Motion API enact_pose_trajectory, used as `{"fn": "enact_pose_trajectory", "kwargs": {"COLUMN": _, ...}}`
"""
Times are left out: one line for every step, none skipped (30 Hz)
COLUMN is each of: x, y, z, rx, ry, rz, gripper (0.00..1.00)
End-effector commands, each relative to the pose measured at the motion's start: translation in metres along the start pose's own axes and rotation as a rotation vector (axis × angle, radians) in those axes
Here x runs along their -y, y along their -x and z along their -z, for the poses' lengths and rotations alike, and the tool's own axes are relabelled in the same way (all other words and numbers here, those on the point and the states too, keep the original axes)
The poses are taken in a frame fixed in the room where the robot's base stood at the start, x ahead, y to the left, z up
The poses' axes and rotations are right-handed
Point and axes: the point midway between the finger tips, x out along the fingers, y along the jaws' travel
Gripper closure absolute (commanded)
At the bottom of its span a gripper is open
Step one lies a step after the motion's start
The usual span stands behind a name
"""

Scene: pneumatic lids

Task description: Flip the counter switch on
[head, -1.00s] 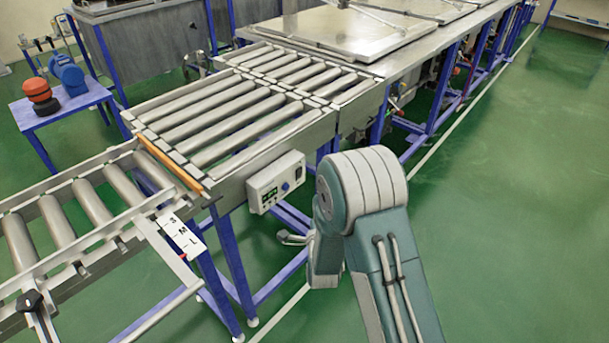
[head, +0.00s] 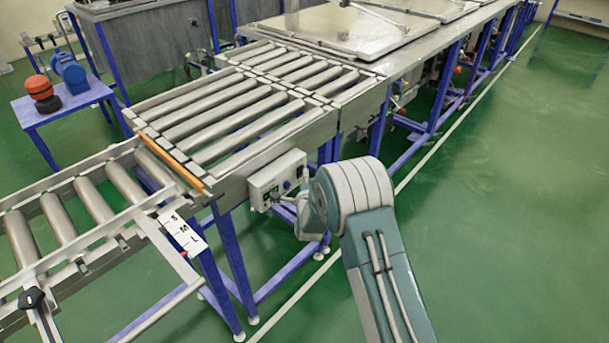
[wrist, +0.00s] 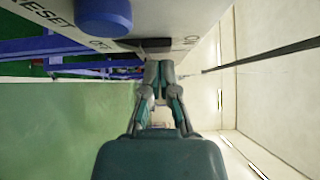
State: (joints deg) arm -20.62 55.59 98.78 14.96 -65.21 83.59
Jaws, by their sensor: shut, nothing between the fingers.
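The counter box (head: 264,187) hangs on the side of the roller conveyor in the head view. In the wrist view its panel fills the top, with a large blue knob (wrist: 103,14) and part of the word RESET. A small dark switch (wrist: 155,43) sits between faint lettering on either side. My gripper (wrist: 158,66) has its fingers together and empty, with the tips just below the switch in the picture. I cannot tell whether they touch it. In the head view my gripper (head: 280,207) is close to the box's lower front, partly hidden by my arm.
Roller conveyor (head: 210,120) runs behind the box, on blue legs (head: 230,265). A blue side table (head: 62,112) holds red and blue items at the left. Green floor (head: 500,200) is open at the right.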

Motion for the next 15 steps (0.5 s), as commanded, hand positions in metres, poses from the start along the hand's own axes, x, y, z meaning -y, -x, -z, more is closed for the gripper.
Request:
{"fn": "enact_pose_trajectory", "kwargs": {"x": -0.0005, "y": -0.0019, "z": -0.0022, "rx": 0.000, "ry": -0.001, "rz": -0.001, "gripper": 1.00}}
{"fn": "enact_pose_trajectory", "kwargs": {"x": -0.0004, "y": -0.0027, "z": -0.0029, "rx": 0.000, "ry": -0.001, "rz": -0.001, "gripper": 1.00}}
{"fn": "enact_pose_trajectory", "kwargs": {"x": -0.0003, "y": -0.0035, "z": -0.0034, "rx": -0.001, "ry": -0.001, "rz": -0.001, "gripper": 1.00}}
{"fn": "enact_pose_trajectory", "kwargs": {"x": -0.0002, "y": -0.0038, "z": -0.0036, "rx": -0.001, "ry": -0.001, "rz": -0.001, "gripper": 1.00}}
{"fn": "enact_pose_trajectory", "kwargs": {"x": -0.0001, "y": -0.0039, "z": -0.0036, "rx": -0.001, "ry": -0.001, "rz": -0.001, "gripper": 1.00}}
{"fn": "enact_pose_trajectory", "kwargs": {"x": 0.0000, "y": -0.0039, "z": -0.0035, "rx": -0.001, "ry": -0.001, "rz": -0.001, "gripper": 1.00}}
{"fn": "enact_pose_trajectory", "kwargs": {"x": 0.0000, "y": -0.0038, "z": -0.0035, "rx": -0.001, "ry": -0.001, "rz": -0.001, "gripper": 1.00}}
{"fn": "enact_pose_trajectory", "kwargs": {"x": 0.0000, "y": -0.0038, "z": -0.0034, "rx": -0.001, "ry": -0.001, "rz": -0.001, "gripper": 1.00}}
{"fn": "enact_pose_trajectory", "kwargs": {"x": 0.0000, "y": -0.0037, "z": -0.0034, "rx": -0.001, "ry": -0.001, "rz": -0.001, "gripper": 1.00}}
{"fn": "enact_pose_trajectory", "kwargs": {"x": 0.0000, "y": -0.0037, "z": -0.0033, "rx": -0.001, "ry": -0.001, "rz": -0.001, "gripper": 1.00}}
{"fn": "enact_pose_trajectory", "kwargs": {"x": 0.0000, "y": -0.0037, "z": -0.0033, "rx": -0.001, "ry": -0.001, "rz": -0.001, "gripper": 1.00}}
{"fn": "enact_pose_trajectory", "kwargs": {"x": 0.0001, "y": -0.0037, "z": -0.0034, "rx": -0.001, "ry": 0.000, "rz": -0.001, "gripper": 1.00}}
{"fn": "enact_pose_trajectory", "kwargs": {"x": 0.0003, "y": -0.0040, "z": -0.0037, "rx": -0.001, "ry": 0.002, "rz": -0.003, "gripper": 1.00}}
{"fn": "enact_pose_trajectory", "kwargs": {"x": 0.0007, "y": -0.0045, "z": -0.0041, "rx": -0.001, "ry": 0.006, "rz": -0.008, "gripper": 1.00}}
{"fn": "enact_pose_trajectory", "kwargs": {"x": 0.0015, "y": -0.0055, "z": -0.0050, "rx": -0.001, "ry": 0.017, "rz": -0.016, "gripper": 1.00}}
